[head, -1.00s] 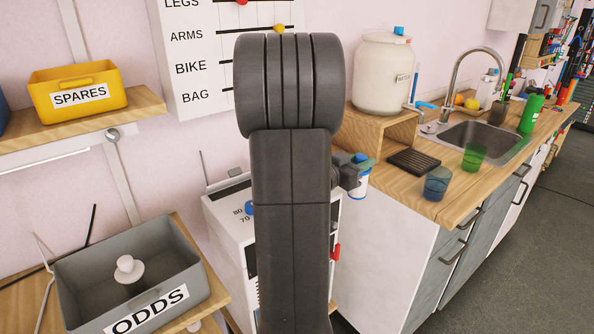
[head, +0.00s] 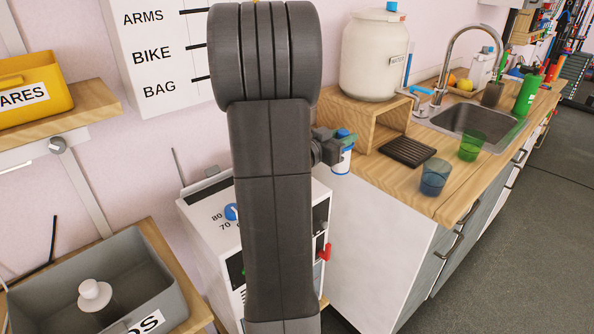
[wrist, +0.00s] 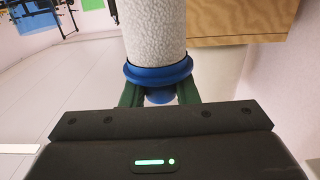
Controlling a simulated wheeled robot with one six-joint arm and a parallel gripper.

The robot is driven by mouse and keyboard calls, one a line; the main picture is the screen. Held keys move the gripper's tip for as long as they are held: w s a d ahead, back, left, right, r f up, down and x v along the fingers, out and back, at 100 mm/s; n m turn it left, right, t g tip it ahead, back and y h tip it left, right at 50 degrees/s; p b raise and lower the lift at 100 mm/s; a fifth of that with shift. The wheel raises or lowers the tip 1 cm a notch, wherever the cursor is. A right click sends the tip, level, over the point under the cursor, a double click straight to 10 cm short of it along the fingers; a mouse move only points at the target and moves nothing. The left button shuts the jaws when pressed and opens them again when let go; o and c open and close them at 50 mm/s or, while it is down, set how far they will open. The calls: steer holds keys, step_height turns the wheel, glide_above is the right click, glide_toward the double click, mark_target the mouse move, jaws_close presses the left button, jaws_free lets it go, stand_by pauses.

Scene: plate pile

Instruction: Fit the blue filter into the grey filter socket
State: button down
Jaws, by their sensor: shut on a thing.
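The blue filter (wrist: 155,40) has a white textured body with a blue collar and a blue knob. It fills the upper middle of the wrist view. My gripper (wrist: 158,96) is shut on it, with green fingers on both sides of the knob below the collar. In the head view the filter (head: 342,163) hangs roughly upright at my gripper (head: 344,137), to the right of my arm and in front of the wooden stand's left side.
A white water jar (head: 374,55) stands on a wooden stand (head: 342,113) on the counter. A black drain mat (head: 407,151), blue cup (head: 434,177) and green cup (head: 471,146) lie in front of it. A white machine (head: 205,215) with dials is behind my arm. A grey bin (head: 160,265) is lower left.

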steer(key=s+a+r+p, duration=0.1)
steer(key=a+r+p, duration=0.1)
steer(key=a+p, duration=0.3)
steer(key=s+a+r+p, duration=0.1)
steer(key=a+r+p, duration=0.2)
steer(key=a+p, duration=0.3)
steer(key=a, duration=0.5)
steer(key=shift+s, duration=0.15)
steer(key=shift+p, duration=0.35)
steer(key=shift+f+b, duration=2.1)
steer(key=shift+f, duration=0.85)
steer(key=shift+f+b, duration=0.4)
steer(key=shift+f, duration=0.45)
steer(key=c, duration=1)
jaws_free()
steer(key=shift+c, duration=0.2)
